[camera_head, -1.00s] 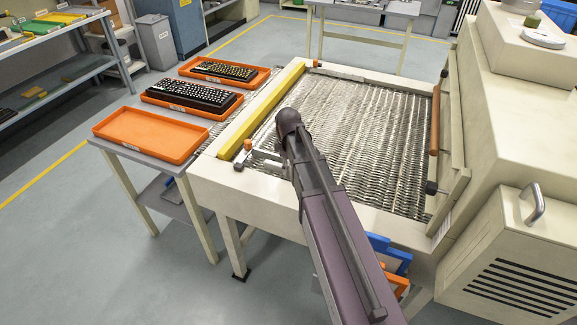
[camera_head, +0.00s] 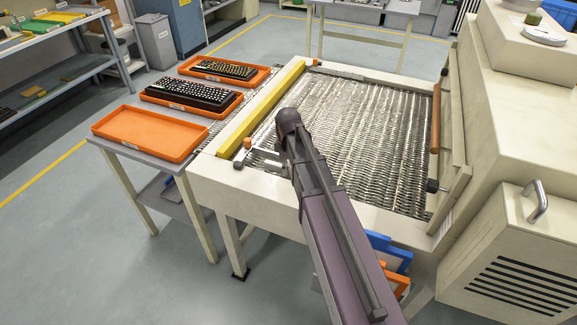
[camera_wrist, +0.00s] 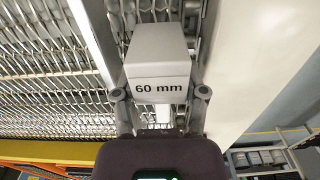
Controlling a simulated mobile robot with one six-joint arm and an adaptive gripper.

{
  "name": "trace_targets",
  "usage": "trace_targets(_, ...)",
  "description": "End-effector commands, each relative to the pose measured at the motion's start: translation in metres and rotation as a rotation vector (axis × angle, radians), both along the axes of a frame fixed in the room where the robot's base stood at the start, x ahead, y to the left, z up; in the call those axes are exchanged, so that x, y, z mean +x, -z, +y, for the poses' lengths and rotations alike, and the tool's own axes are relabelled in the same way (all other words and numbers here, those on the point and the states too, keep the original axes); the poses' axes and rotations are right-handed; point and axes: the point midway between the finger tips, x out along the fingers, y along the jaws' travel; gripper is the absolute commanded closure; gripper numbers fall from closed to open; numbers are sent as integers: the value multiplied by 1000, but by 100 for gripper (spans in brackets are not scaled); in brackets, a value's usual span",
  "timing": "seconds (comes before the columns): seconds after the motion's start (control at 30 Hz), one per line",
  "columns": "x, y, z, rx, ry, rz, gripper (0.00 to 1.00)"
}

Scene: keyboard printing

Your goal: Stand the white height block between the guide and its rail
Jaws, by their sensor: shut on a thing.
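The white height block (camera_wrist: 158,72), marked "60 mm", is held between the two fingers of my gripper (camera_wrist: 160,95) in the wrist view. A pale bar (camera_wrist: 92,28), which looks like the guide, runs along the block's left side. A dark grey strip (camera_wrist: 209,22), which looks like the rail, runs along its right side. The block appears between them in the picture; I cannot tell its height or whether it touches either.
A yellow bar (camera_head: 262,108) lies along the belt's left edge. A small bracket with an orange knob (camera_head: 247,143) sits near its front end. The white machine frame (camera_head: 225,180) borders the belt. Left of it, orange trays (camera_head: 150,134) stand on a table, two holding keyboards.

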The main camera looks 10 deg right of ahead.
Motion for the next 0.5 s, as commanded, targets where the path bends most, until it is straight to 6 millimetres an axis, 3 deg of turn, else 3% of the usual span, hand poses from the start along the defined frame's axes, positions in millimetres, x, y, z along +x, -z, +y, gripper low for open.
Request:
trace_targets(0.03, 0, 0, 0, 0, 0, 0, 35)
trace_targets(0.13, 0, 0, 0, 0, 0, 0, 6)
trace_targets(0.5, 0, 0, 0, -1, 0, -1, 4)
